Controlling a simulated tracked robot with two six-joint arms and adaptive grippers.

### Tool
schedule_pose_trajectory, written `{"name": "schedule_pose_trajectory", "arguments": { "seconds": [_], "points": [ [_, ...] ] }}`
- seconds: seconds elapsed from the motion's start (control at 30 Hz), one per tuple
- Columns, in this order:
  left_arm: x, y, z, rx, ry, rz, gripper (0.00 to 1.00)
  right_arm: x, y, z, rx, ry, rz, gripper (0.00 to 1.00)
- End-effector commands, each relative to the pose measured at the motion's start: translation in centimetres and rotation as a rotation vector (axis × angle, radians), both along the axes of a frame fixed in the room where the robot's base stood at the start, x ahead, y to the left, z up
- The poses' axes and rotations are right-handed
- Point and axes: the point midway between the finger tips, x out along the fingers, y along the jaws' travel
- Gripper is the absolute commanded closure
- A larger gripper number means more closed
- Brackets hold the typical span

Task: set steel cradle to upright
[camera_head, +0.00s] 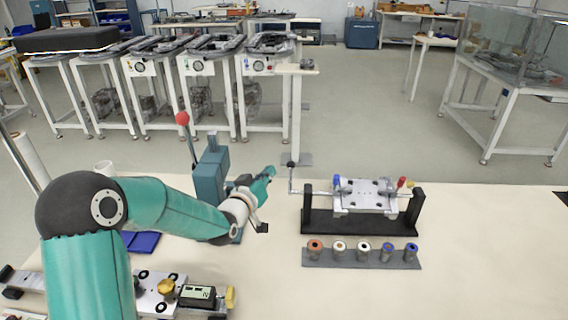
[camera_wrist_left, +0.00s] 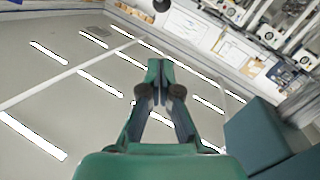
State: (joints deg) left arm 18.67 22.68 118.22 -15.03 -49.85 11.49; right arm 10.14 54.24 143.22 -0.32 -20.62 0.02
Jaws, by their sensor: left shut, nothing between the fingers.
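The steel cradle (camera_head: 365,194) is a silvery plate with dark holes, carried on a shaft between the two uprights of a black stand (camera_head: 350,224). Its broad face shows to the head camera; I cannot tell its exact tilt. Blue, red and yellow knobs sit at its ends. A crank (camera_head: 291,180) with a dark knob sticks up at the shaft's left end. My left gripper (camera_head: 270,172) is shut and empty, left of the crank and apart from it. Its closed fingertips also show in the left wrist view (camera_wrist_left: 160,70). My right gripper is out of view.
A blue-grey press (camera_head: 210,172) with a red-balled lever stands left of my gripper, close to my arm. A grey rack (camera_head: 350,262) with several coloured-top spools lies before the stand. A fixture with a gauge (camera_head: 198,296) is at front left. The table's right side is clear.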

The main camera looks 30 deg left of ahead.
Motion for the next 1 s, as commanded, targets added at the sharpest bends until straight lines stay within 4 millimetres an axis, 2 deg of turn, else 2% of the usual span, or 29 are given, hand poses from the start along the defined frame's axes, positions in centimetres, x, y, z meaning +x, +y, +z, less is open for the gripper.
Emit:
{"name": "schedule_pose_trajectory", "arguments": {
  "seconds": [0.03,0.3,0.4,0.6,1.0],
  "points": [
    [1.1,0.2,0.1,-0.001,0.002,0.001,1.00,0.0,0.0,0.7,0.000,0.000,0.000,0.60],
    [6.3,1.1,-0.3,0.000,0.001,0.006,1.00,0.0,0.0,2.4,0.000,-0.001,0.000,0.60],
    [7.3,0.8,-1.6,-0.001,0.004,0.005,1.00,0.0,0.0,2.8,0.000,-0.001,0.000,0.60],
    [8.5,0.5,-3.0,-0.001,0.002,0.006,1.00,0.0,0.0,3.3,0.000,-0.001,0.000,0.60],
    [8.8,0.4,-3.4,0.000,0.000,0.008,1.00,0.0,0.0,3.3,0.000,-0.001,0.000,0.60]
  ]
}}
